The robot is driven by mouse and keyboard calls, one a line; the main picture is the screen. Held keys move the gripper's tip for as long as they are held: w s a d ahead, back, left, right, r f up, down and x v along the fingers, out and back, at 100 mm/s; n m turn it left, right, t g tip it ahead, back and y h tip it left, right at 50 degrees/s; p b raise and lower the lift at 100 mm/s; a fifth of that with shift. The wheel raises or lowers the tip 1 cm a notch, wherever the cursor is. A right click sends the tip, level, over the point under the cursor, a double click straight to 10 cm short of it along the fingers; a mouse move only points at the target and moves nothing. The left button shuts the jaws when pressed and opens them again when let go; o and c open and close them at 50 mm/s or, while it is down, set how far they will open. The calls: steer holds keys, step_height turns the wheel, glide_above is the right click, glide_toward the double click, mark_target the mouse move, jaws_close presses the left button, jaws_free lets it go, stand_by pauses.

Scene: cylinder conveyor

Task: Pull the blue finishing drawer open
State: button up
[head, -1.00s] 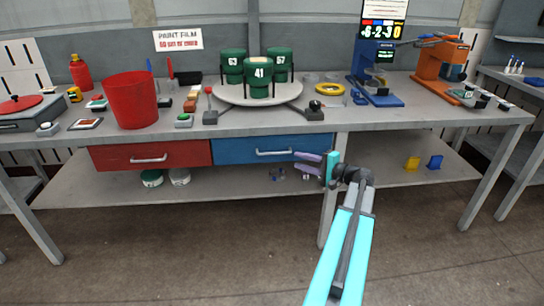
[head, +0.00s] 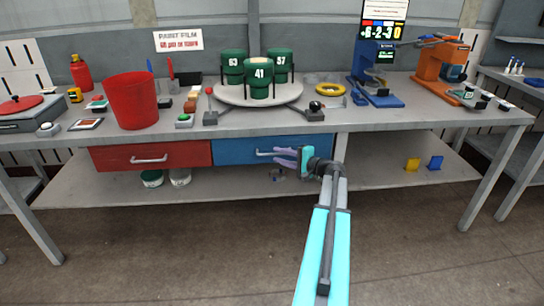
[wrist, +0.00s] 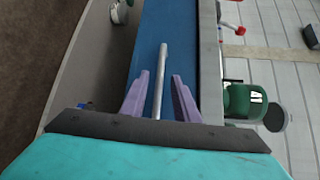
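The blue drawer (head: 231,151) is under the bench, right of a red drawer, and looks closed. Its silver bar handle (head: 264,153) runs level across its front; the right part is hidden behind my gripper. My gripper (head: 277,156) is at the right end of the handle, with its lilac fingers pointing left. In the wrist view the blue drawer front (wrist: 180,45) fills the middle. The handle (wrist: 161,75) runs between my two open fingers (wrist: 160,96), with a gap visible on each side.
The red drawer (head: 120,157) with its own handle is on the left. The grey bench top (head: 340,118) above carries green cylinders (head: 259,78) and a red bucket (head: 131,100). A lower shelf (head: 230,183) lies beneath the drawers.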

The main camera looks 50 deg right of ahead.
mark_target(276, 154)
steer(key=shift+w+a+f, duration=0.1)
steer(key=shift+w+f, duration=0.05)
steer(key=shift+w, duration=0.7)
steer(key=shift+w+a+f, duration=0.1)
steer(key=shift+w, duration=0.7)
jaws_close()
